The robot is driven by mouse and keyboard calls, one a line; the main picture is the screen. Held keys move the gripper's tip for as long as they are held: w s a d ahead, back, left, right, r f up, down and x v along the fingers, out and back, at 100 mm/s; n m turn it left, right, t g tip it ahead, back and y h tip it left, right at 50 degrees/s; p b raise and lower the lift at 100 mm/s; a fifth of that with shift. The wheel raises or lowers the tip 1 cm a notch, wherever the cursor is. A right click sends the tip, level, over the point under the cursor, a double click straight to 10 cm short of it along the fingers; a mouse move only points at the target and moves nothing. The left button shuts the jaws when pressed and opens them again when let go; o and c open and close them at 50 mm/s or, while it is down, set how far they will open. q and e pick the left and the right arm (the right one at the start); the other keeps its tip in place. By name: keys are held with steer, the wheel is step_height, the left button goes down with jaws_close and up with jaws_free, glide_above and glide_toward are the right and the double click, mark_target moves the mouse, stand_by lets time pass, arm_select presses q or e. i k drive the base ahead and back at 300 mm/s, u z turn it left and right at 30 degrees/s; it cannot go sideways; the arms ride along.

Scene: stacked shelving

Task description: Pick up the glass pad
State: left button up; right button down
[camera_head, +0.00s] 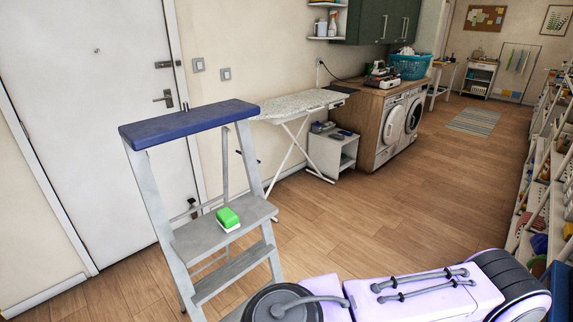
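A small green and white pad (228,219), the only thing in view that looks like the glass pad, lies on a grey step (222,234) of a stepladder. Its green side faces up, and nothing touches it except the step. Neither of my grippers shows in the head view. A pale lilac part of my own body with dark round ends and cables fills the bottom right of the picture, apart from the pad.
The stepladder has a blue top (188,122) above the pad. An ironing board (298,104) and a low white cabinet (333,150) stand behind it. Washing machines (394,124) are further back. Open shelving (543,190) lines the right. The wooden floor (400,200) between is clear.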

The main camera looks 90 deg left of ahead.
mark_target(227, 220)
steer(key=u, duration=3.25)
